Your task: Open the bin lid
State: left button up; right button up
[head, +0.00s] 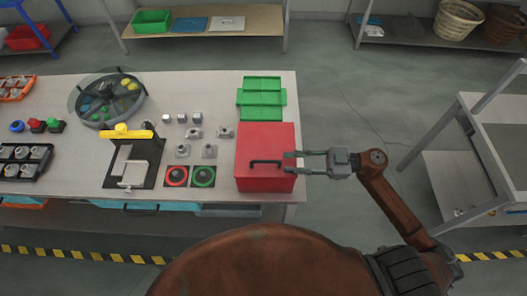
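The bin is a red box (265,137) at the right end of the workbench, with its red lid closed. A black bar handle (264,162) is on the lid, near the front edge. My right gripper (288,162) comes in from the right, with its two fingers apart and pointing left. Its fingertips overlap the lid's right edge, close to the right end of the handle. I cannot tell whether they touch the lid or handle. My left gripper is not in view.
The workbench (225,85) holds a green tray (262,91) behind the bin and red and green round buttons (203,177) left of it. Small metal parts lie beyond the buttons. A grey metal rack (455,180) stands at the right, beyond open floor.

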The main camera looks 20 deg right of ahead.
aim_at(275, 162)
jog(key=shift+w+a, duration=0.2)
jog(key=shift+a, duration=0.05)
jog(key=x, duration=0.6)
jog(key=shift+a+p, duration=0.2)
jog(key=shift+p, duration=0.1)
jog(key=shift+w+a, duration=0.15)
jog(key=shift+a, duration=0.3)
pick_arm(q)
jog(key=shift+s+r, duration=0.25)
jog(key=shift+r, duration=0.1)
pick_arm(e)
jog(key=shift+a, duration=0.1)
jog(key=shift+c, duration=0.6)
grip_shut()
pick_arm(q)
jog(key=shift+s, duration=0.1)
